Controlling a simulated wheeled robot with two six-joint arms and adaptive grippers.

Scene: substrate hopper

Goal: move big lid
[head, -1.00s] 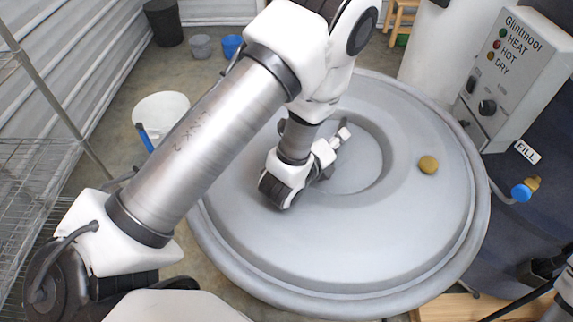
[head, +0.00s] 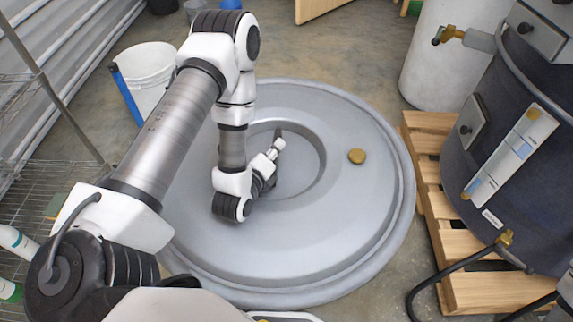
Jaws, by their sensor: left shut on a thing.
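My left gripper (head: 279,142) reaches into the sunken middle and is shut on the lid there. The exact grip is small and partly hidden by my wrist. I cannot tell whether the lid touches the floor or hangs just above it. My right gripper is not in view.
The dark blue hopper (head: 500,130) stands on a wooden pallet (head: 425,145) close to the lid's right edge. A white bucket (head: 148,75) and a wire shelf (head: 50,150) are at left. A white cylinder (head: 447,50) stands behind right. Floor shows beyond the lid.

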